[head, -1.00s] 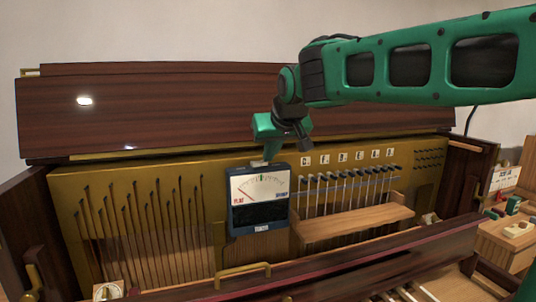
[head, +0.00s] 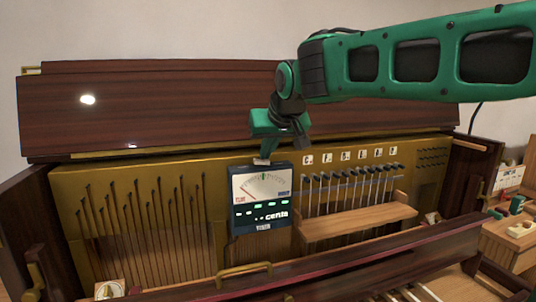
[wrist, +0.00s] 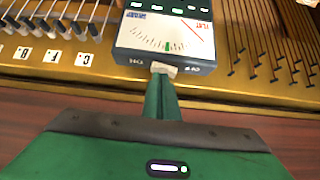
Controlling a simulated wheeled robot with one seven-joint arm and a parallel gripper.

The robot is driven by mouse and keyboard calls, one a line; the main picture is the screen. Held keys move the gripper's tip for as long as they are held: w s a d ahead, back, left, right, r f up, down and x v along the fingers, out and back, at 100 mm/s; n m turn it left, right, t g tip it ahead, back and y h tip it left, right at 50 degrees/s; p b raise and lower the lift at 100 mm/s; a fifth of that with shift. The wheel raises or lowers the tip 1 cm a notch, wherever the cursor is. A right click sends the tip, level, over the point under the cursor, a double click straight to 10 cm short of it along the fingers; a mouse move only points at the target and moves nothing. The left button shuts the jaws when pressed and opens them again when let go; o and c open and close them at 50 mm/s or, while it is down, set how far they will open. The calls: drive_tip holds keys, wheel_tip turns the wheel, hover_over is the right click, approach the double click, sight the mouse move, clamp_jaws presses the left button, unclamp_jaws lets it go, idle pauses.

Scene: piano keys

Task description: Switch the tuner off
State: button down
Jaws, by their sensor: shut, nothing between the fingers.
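The tuner (head: 262,199) is a dark blue box with a dial and a display lit with green marks and white letters. It stands upright against the gold piano frame. In the wrist view the tuner (wrist: 165,38) appears upside down, with a pale switch (wrist: 164,69) on its top edge between two small labels. My gripper (wrist: 162,80) is shut and empty, its fingertips at the switch, touching it or nearly so. In the head view my gripper (head: 265,158) points down onto the tuner's top. The fingertips partly hide the switch, so I cannot tell its exact setting.
Tuning pins and strings (head: 140,230) stand left of the tuner. Lettered tags (head: 345,155) and a wooden ledge (head: 358,222) are on its right. The raised dark lid (head: 180,110) is behind my gripper. A side table (head: 515,240) stands at far right.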

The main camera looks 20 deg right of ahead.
drive_tip(key=s+d+r, duration=0.2)
drive_tip(key=s+r, duration=0.5)
drive_tip(key=r, duration=0.4)
idle(0.3)
drive_tip(key=shift+d+f, duration=0.1)
drive_tip(key=shift+f, duration=0.05)
